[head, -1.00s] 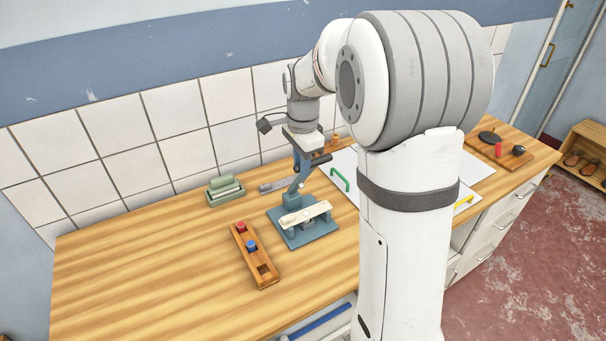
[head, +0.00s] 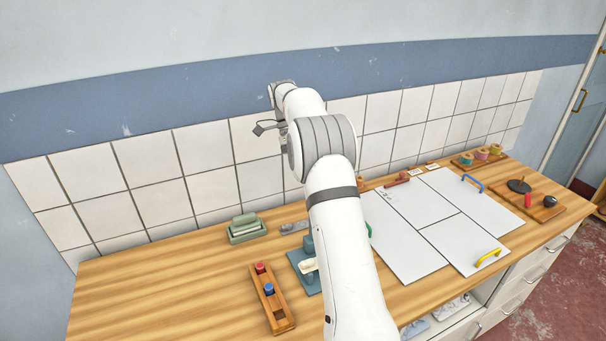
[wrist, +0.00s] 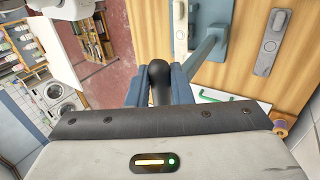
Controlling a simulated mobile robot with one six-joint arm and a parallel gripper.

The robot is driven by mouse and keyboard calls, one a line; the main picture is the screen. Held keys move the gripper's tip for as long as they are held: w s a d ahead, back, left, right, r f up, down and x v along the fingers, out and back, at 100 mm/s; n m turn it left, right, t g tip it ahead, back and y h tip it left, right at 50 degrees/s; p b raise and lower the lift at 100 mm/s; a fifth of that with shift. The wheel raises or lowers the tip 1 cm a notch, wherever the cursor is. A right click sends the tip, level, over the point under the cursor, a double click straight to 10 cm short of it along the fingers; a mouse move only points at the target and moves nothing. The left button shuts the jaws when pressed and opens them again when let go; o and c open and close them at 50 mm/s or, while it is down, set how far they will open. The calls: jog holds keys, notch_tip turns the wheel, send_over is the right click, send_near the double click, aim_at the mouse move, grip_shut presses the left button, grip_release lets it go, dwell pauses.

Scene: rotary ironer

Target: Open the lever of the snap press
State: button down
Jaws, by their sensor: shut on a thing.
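The snap press has a blue-grey base (head: 304,285) with a cream part (head: 307,266) on it. It stands on the worktop in the head view, and my arm hides its right side. In the wrist view its base (wrist: 181,30) shows at the top, with the blue-grey lever bar (wrist: 205,46) beside it. The lever's black grip (wrist: 158,72) is between the blue fingers of my gripper (wrist: 158,88), which is shut on it. In the head view the fingers and the lever's upper end are hidden behind my arm.
Left of the press are a wooden rack (head: 271,302) with red and blue knobs and a green tray (head: 244,230). White panels (head: 410,220) with coloured handles lie to the right. A wooden board (head: 527,203) is farther right. The worktop's left side is clear.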

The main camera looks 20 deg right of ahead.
jog(key=shift+w+a+f, duration=0.1)
jog(key=shift+w+f, duration=0.05)
jog(key=shift+f, duration=0.3)
jog(key=c, duration=1.7)
grip_release()
jog(key=o, duration=0.3)
jog(key=shift+w, duration=0.3)
jog(key=shift+o, duration=0.5)
jog(key=shift+s+r, duration=0.2)
jog(key=shift+s, duration=0.05)
jog(key=shift+w, duration=0.1)
jog(key=shift+f, duration=0.1)
